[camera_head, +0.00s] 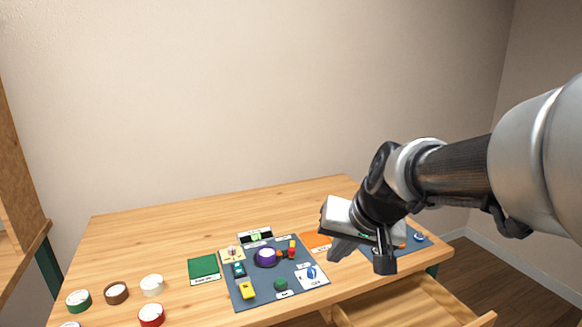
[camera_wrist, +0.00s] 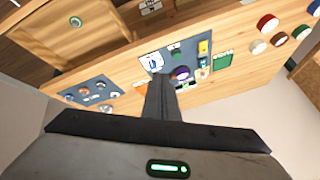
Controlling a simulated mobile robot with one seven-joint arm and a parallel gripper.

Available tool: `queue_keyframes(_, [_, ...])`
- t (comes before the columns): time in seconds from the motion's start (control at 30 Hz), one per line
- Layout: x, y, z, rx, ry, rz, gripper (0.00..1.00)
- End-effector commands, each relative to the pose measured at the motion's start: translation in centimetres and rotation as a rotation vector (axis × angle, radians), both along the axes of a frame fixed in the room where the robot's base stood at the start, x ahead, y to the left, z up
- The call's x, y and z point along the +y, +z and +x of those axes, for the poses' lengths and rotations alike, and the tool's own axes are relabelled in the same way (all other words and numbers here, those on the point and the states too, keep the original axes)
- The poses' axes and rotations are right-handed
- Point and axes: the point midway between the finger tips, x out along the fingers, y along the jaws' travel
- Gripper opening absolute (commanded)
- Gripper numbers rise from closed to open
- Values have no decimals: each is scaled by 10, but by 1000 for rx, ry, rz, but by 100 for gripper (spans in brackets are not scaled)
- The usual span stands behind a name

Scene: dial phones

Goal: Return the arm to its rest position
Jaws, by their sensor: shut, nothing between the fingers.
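My gripper (camera_head: 336,254) hangs over the right part of the wooden table in the head view, in front of an orange pad and a second board. Its fingers are together and empty; in the wrist view the shut fingers (camera_wrist: 160,85) point toward the table. My arm reaches in from the right edge of the head view, bent at the wrist. The gripper looks apart from the table, though its exact height is hard to tell.
A grey board (camera_head: 262,284) with a purple dial and small toys lies mid-table. A green pad (camera_head: 204,268), several round tins and an orange pad (camera_head: 317,242) lie around it. Another board (camera_head: 419,241) is partly hidden by my gripper. A drawer (camera_head: 415,303) stands open in front.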

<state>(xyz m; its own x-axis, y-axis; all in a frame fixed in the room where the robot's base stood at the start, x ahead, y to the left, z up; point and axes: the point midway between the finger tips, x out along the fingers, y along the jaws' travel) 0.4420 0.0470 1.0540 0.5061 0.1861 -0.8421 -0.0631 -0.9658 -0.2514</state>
Motion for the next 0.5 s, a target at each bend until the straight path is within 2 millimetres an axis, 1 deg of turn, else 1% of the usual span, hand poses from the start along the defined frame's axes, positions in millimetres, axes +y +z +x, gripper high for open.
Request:
queue_keyframes(0.03, [-3, 9, -26, -6, 19, -30, 0])
queue_keyframes(0.1, [-10, 13, -56, 1, 38, -72, 0])
queue_keyframes(0.2, [-19, 15, -91, 8, 54, -121, 0])
queue_keyframes(0.3, [-27, 15, -119, 15, 63, -165, 0])
queue_keyframes(0.5, [-44, 9, -167, 25, 68, -243, 0])
